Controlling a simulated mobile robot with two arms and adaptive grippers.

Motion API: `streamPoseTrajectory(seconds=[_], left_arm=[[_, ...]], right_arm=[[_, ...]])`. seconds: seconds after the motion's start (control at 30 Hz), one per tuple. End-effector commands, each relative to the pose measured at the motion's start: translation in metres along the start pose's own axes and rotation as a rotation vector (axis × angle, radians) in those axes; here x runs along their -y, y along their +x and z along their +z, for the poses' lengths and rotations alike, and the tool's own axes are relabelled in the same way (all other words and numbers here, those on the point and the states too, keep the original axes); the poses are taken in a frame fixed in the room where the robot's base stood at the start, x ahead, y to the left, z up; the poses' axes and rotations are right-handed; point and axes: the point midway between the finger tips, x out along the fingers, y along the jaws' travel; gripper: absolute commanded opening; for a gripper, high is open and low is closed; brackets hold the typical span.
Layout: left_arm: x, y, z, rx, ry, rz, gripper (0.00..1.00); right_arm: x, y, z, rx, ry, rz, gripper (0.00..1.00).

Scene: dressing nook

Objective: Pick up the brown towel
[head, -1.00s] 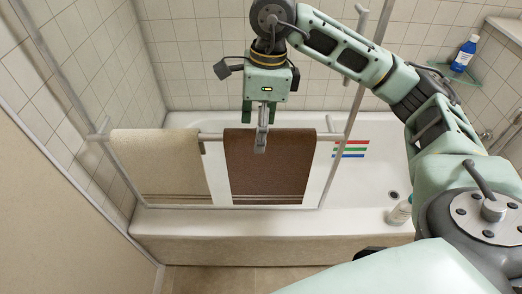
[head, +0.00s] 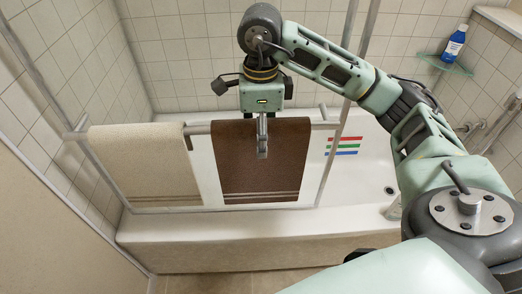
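The brown towel (head: 240,160) hangs over the rail of the glass bath screen, with pale stripes near its lower edge. My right gripper (head: 262,150) points down at the towel's top edge, right of its middle. One finger shows in front of the towel, overlapping its upper part. The gripper is seen edge-on, so I cannot tell whether it is open or shut on the cloth. Any finger behind the towel is hidden. My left gripper is not in view.
A beige towel (head: 150,165) hangs on the same rail (head: 200,128) to the left. The white bathtub (head: 350,185) lies behind the screen. A blue bottle (head: 454,44) stands on a corner shelf (head: 445,65). A pale bottle (head: 394,209) is partly hidden by my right arm.

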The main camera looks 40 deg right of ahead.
Motion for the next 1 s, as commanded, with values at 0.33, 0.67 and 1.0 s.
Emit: streamPoseTrajectory(seconds=[0.33, 0.67, 1.0], left_arm=[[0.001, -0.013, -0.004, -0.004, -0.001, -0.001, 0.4], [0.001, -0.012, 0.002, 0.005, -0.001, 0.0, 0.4], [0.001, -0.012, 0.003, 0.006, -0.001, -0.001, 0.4]], right_arm=[[0.003, 0.041, 0.0, -0.001, 0.0, 0.003, 0.64], [0.004, 0.042, 0.0, -0.001, 0.0, 0.001, 0.55], [0.004, 0.042, 0.0, -0.001, 0.0, 0.001, 0.26]])
